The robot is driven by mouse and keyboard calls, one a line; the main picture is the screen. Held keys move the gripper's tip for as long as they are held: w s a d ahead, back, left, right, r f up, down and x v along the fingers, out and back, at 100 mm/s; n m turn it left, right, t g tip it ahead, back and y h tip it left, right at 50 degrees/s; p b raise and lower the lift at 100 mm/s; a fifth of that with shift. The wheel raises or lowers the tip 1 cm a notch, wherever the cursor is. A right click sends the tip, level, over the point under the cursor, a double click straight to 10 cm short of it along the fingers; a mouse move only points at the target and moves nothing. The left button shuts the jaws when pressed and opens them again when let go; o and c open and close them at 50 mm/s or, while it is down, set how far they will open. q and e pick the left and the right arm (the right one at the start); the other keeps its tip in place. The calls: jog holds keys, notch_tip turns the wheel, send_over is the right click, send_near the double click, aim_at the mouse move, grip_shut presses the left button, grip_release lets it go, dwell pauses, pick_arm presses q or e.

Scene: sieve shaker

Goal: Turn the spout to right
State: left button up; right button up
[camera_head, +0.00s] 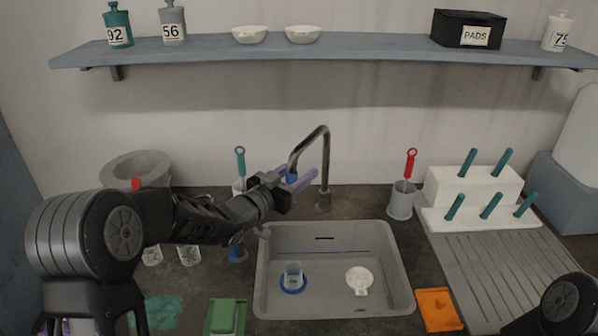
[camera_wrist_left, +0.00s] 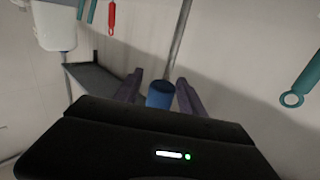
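The grey metal spout (camera_head: 323,150) rises behind the sink and arches toward the left, so its end hangs left of its base. A blue nozzle (camera_head: 291,178) is on that end; it also shows in the left wrist view (camera_wrist_left: 160,95). My left gripper (camera_head: 298,182) has its purple fingers on either side of the nozzle. In the left wrist view, narrow gaps show between the nozzle and the fingers, so the gripper looks open around it. My right gripper is out of view; only part of my right arm shows at the bottom right.
The grey sink (camera_head: 392,258) holds a blue-based cup (camera_head: 292,277) and a white dish (camera_head: 360,280). A wall shelf (camera_head: 340,50) runs above.

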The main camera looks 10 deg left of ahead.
pick_arm(q)
grip_shut()
dwell(1.2)
